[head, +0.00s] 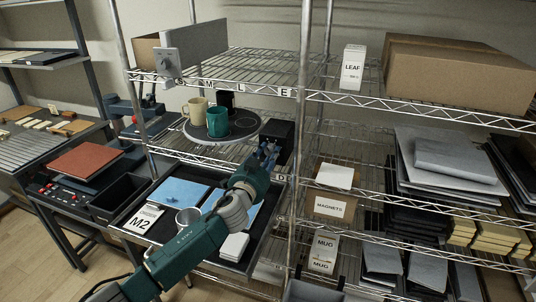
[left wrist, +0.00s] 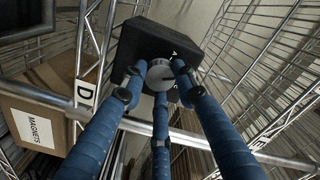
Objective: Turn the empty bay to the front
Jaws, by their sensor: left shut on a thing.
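A round grey turntable (head: 205,138) sits on the wire shelf in the head view. A cream mug (head: 196,112) stands at its left and a teal mug (head: 217,122) at its front middle. A black object (head: 226,99) stands behind them. A ring-marked bay (head: 246,119) at the right is empty. A black box (head: 281,134) is right of the turntable. My left gripper (head: 267,154) is at its front. In the left wrist view, the blue fingers are shut around a grey round knob (left wrist: 160,73) on the black box (left wrist: 150,42). My right gripper is out of view.
A shelf post (head: 299,130) stands right of my gripper. A MAGNETS box (head: 330,206) is beyond it, also at left in the wrist view (left wrist: 38,128).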

